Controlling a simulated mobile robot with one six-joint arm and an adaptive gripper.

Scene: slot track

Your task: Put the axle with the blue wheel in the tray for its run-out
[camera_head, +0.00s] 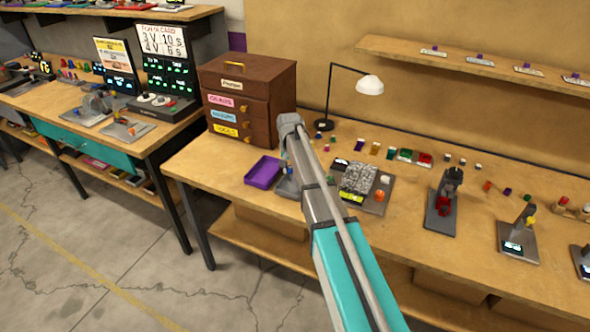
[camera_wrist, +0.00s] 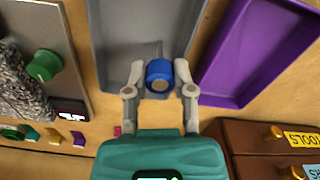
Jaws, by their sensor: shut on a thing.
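The blue wheel (camera_wrist: 159,75) is between the two fingers of my gripper (camera_wrist: 160,80), which is shut on it in the wrist view. The wheel and axle show over the near part of a grey tray (camera_wrist: 108,40). I cannot tell whether they touch its floor. A purple tray (camera_wrist: 262,50) lies to the right of the grey one, and it shows in the head view (camera_head: 264,172).
A brown drawer cabinet (camera_head: 247,97) stands behind the trays. A plate with a grey rough block (camera_head: 357,178) and a green knob (camera_wrist: 44,65) lies beside the grey tray. A lamp (camera_head: 369,85) and several small coloured parts stand further back.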

